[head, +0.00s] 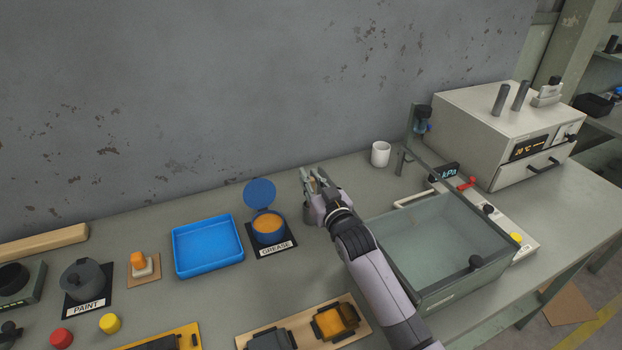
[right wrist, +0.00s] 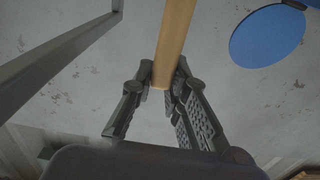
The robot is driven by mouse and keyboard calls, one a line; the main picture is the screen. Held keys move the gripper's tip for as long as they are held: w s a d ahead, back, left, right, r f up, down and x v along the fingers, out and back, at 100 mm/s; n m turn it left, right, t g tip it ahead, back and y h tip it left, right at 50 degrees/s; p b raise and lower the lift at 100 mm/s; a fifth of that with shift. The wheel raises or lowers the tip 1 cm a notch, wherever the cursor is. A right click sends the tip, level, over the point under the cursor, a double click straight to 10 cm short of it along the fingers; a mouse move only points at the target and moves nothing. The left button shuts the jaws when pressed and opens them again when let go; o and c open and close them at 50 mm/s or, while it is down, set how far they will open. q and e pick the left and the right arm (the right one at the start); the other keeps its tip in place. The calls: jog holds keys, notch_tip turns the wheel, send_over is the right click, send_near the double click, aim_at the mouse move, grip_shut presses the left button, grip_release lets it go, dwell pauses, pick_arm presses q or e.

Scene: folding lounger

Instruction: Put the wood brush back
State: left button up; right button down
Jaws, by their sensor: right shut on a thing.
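My right gripper (head: 314,182) is above the bench, just right of the grease pot, with its arm coming in from the lower right. In the right wrist view its fingers (right wrist: 163,84) are closed on the wood brush (right wrist: 175,38), seen as a plain tan wooden shaft. The brush's far end runs out of that view at the top, so its bristles are not seen. In the head view the gripper mostly hides the brush. A dark grey round thing (head: 308,214) stands partly hidden beside the gripper; I cannot tell whether the brush touches it. My left gripper is not in view.
The grease pot (head: 268,229) has its blue lid (head: 260,193) raised. A blue tray (head: 208,263) lies to its left. A glass-topped box (head: 440,235) stands close on the right, with a white cup (head: 380,154) behind. The wall (head: 250,80) bounds the bench.

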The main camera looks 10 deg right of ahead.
jog(key=shift+f, duration=0.1)
jog(key=c, duration=1.6)
grip_release()
jog(key=shift+o, duration=0.2)
jog(key=s+d+b, duration=0.1)
jog(key=s+d, duration=0.1)
jog(key=s, duration=1)
jog(key=shift+d, duration=0.15)
jog(key=shift+w, duration=0.1)
